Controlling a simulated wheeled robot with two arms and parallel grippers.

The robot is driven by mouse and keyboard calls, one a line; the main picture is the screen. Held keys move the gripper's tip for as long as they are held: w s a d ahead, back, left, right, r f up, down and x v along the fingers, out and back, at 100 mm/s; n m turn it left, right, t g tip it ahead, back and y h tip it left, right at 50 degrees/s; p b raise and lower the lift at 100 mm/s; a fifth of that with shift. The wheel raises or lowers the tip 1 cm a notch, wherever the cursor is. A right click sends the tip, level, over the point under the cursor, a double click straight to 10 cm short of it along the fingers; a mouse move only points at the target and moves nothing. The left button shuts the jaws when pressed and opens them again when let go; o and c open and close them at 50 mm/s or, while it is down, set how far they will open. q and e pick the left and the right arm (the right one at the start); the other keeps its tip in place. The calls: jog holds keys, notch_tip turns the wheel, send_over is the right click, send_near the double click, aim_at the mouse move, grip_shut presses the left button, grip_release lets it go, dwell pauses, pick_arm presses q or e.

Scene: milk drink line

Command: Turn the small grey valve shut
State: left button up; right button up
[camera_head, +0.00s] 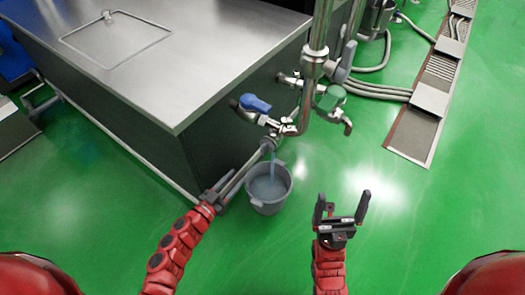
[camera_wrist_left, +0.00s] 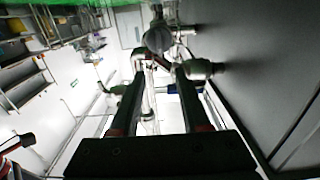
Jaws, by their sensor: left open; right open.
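A small grey round valve or tap end (camera_head: 267,144) sits low on the pipework, above a grey bucket (camera_head: 282,202). A pale blue stream falls from there into the bucket. My left gripper (camera_head: 256,157) reaches up to it with open jaws. In the left wrist view, a round grey part (camera_wrist_left: 158,40) lies just beyond and between the tips of my left gripper (camera_wrist_left: 160,72); I cannot tell whether they touch it. The fingers partly hide the pipework. My right gripper (camera_head: 341,207) is open and empty over the green floor, right of the bucket.
A steel-topped counter (camera_head: 150,55) stands left. Hoses (camera_head: 378,90) and a floor drain (camera_head: 430,110) lie right. The front right floor is clear.

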aim_at(262, 150)
pick_arm(q)
jog(key=b+x, duration=0.2)
jog(key=x, duration=1.2)
jog(key=shift+b, duration=0.4)
grip_shut()
